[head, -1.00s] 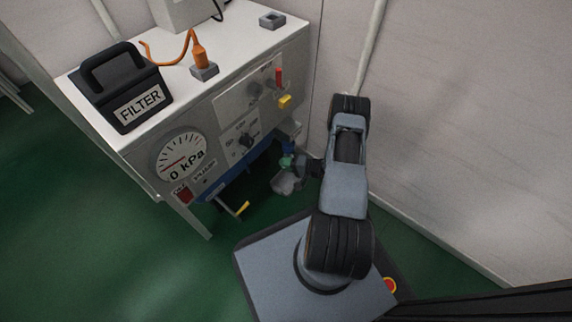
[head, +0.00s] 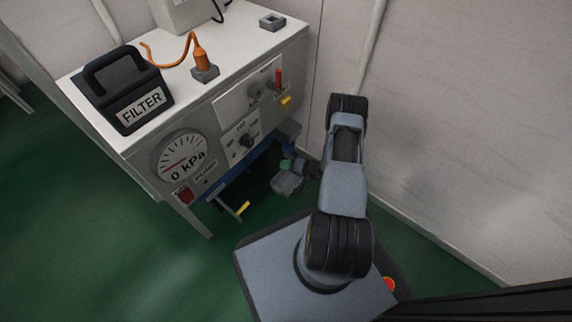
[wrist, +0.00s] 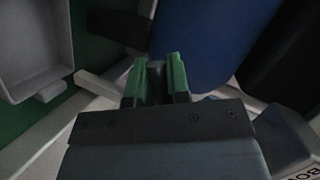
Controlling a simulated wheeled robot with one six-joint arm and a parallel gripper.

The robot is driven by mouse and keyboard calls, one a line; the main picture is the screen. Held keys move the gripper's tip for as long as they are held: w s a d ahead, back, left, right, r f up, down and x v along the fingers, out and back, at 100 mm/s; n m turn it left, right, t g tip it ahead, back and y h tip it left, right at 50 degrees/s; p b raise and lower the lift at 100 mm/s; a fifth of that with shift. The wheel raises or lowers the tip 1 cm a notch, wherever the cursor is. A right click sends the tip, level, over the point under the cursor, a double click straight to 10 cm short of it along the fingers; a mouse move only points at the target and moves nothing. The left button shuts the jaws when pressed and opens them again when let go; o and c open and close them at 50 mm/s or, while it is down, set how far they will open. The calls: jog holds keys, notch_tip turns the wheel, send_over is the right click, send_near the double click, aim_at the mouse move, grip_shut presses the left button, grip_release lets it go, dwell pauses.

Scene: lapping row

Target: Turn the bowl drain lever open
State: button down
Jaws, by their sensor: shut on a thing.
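My gripper (head: 285,164) is low at the right front corner of the bench, under its control panel. In the wrist view its two green fingers (wrist: 156,82) are closed on a narrow dark grey piece (wrist: 155,70), which looks like the bowl drain lever. Most of that lever is hidden by the fingers. A large blue rounded body (wrist: 195,45), perhaps the bowl, is just beyond the fingertips. A label at the lower right of the wrist view starts with "BO"; the rest is cut off.
The bench (head: 235,30) carries a black FILTER case (head: 122,88) and an orange plug (head: 200,60). Its front has a gauge (head: 181,157) reading near 0 kPa, a red lever (head: 278,78) and a yellow handle (head: 243,208). A wall (head: 450,110) stands close on the right.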

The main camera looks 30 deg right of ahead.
jog(key=shift+w+d+f+n+t+h, duration=0.3)
jog(key=shift+d+f+n+h, duration=0.15)
jog(key=shift+n+h, duration=0.55)
jog(key=shift+w+d+f+n+t+h, duration=0.15)
jog(key=shift+d+f+n+t+h, duration=0.15)
jog(key=shift+d+n+h, duration=0.75)
jog(key=shift+w+d+f+n+t+h, duration=0.1)
jog(key=shift+w+f+n+t+h, duration=0.35)
jog(key=shift+n, duration=1)
jog(key=shift+s, duration=0.15)
jog(key=c, duration=1.4)
grip_release()
jog(key=shift+s+r, duration=0.1)
